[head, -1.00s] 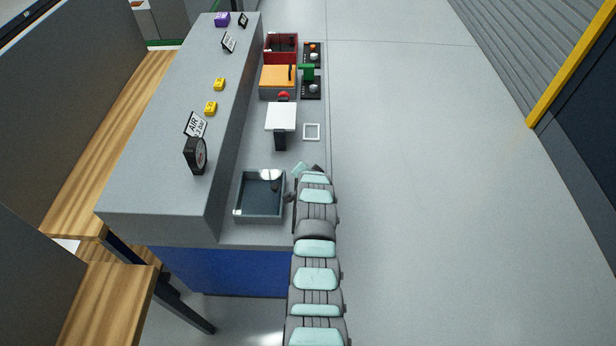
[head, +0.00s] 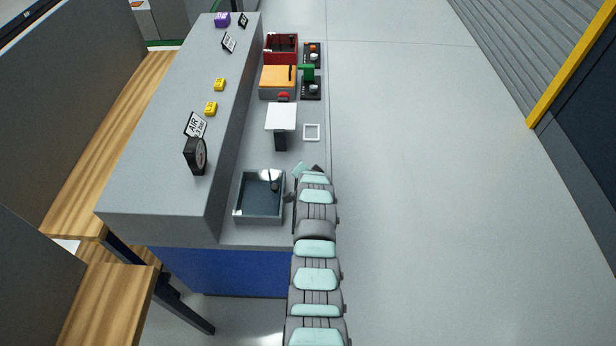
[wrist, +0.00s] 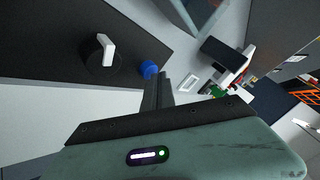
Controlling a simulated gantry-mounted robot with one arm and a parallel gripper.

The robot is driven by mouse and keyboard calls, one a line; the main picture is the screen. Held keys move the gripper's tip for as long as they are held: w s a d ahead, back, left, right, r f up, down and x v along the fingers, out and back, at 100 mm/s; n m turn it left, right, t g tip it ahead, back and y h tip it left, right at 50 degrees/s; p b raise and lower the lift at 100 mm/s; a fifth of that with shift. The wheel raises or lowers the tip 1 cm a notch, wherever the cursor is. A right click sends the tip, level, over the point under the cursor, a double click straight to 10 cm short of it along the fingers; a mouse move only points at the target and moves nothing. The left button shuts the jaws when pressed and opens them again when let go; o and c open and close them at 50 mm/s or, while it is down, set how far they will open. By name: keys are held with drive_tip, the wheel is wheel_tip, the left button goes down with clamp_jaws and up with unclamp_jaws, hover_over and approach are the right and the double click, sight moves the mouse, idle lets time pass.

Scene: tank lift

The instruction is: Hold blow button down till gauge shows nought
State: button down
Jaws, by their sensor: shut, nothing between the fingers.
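A blue button (wrist: 149,70) sits on a black panel (wrist: 60,35) in the wrist view, with a white-handled knob (wrist: 105,50) to its left. My gripper (wrist: 163,76) is shut and empty, its fingertips just right of the blue button in the picture. I cannot tell whether they touch it. In the head view my arm hides this panel and most of the gripper. A round black gauge (head: 197,156) stands on the raised bench top by a white AIR sign (head: 195,124). It is seen nearly edge-on, so its reading is not legible.
A grey open tank (head: 247,218) with a dark upright thing inside is left of my arm. Beyond are a white plate on a black post (head: 281,116), a white square frame (head: 311,132), an orange-topped box (head: 277,76) and a red bin (head: 281,58). The floor at right is clear.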

drive_tip(key=shift+r+p, duration=0.5)
drive_tip(key=shift+r, duration=0.3)
wheel_tip(320, 180, up, 5)
drive_tip(key=p, duration=0.2)
drive_tip(key=shift+p, duration=0.3)
idle(0.5)
